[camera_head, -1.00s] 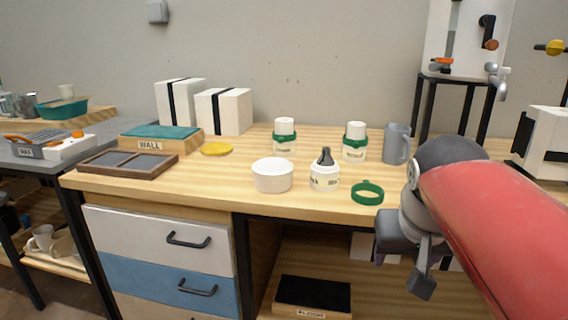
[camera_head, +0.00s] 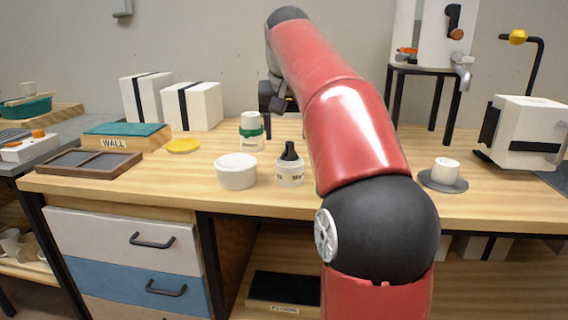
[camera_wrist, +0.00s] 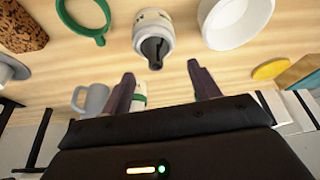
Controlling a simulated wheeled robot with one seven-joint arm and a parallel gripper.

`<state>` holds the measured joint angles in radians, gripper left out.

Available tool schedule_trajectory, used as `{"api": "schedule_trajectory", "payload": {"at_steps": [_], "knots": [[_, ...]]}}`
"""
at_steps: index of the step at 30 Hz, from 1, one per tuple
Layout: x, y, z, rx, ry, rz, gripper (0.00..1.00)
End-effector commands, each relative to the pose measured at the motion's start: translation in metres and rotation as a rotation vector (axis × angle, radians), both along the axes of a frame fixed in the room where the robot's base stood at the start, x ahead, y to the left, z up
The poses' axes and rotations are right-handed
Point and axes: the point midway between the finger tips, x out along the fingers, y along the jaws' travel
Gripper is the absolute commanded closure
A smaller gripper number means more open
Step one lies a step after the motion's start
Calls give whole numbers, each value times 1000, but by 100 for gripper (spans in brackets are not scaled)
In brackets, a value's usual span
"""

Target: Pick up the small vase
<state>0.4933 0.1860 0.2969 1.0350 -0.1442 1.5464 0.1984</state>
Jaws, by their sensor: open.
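Nothing in view is clearly a small vase; I cannot tell which thing is meant. A small white cup-like piece (camera_head: 445,169) stands upright on a grey disc (camera_head: 430,182) at the right of the bench. A brown speckled object (camera_wrist: 20,27) shows partly at the upper left of the wrist view. My gripper (camera_head: 277,104) is raised over the back of the bench, partly hidden by my arm. In the wrist view its jaws (camera_wrist: 166,82) are open, with no object held.
A white bowl (camera_head: 236,171) and the nozzled bottle (camera_head: 289,170) stand at the middle front. A grey mug (camera_wrist: 90,99) and green ring (camera_wrist: 84,22) show in the wrist view. Bare wood lies at front right.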

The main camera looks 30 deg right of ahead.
Motion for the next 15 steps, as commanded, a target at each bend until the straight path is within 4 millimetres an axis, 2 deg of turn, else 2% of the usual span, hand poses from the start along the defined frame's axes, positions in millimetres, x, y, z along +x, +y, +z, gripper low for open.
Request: {"api": "schedule_trajectory", "payload": {"at_steps": [7,15], "knots": [[10,-11,-36,0,1,-1,39],[14,-12,-43,-1,-2,1,39]]}}
